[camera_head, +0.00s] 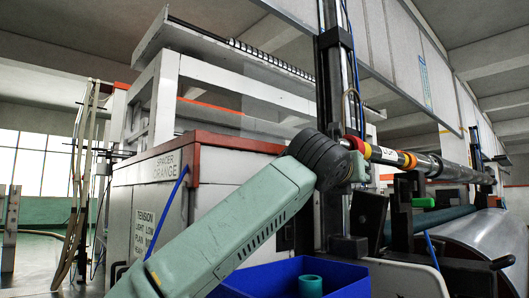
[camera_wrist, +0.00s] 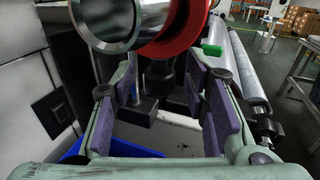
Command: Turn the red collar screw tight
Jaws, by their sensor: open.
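The red collar (camera_wrist: 190,38) shows large at the top of the wrist view, as a ring around a shiny metal shaft end (camera_wrist: 105,22). In the wrist view my gripper (camera_wrist: 160,92) is open, with purple-padded fingers on either side of an empty gap. The collar lies above the gap in that picture; no finger visibly touches it. The far side of the collar is hidden, and I cannot tell how tight it is.
The long roller shaft (camera_head: 455,172) runs back to the right, with a yellow-and-red band (camera_head: 407,160) on it. A dark upright post (camera_head: 337,90) stands close behind my wrist. A blue bin (camera_head: 262,280) holding a teal ring (camera_head: 310,286) is below. A green block (camera_wrist: 212,50) sits beyond the collar.

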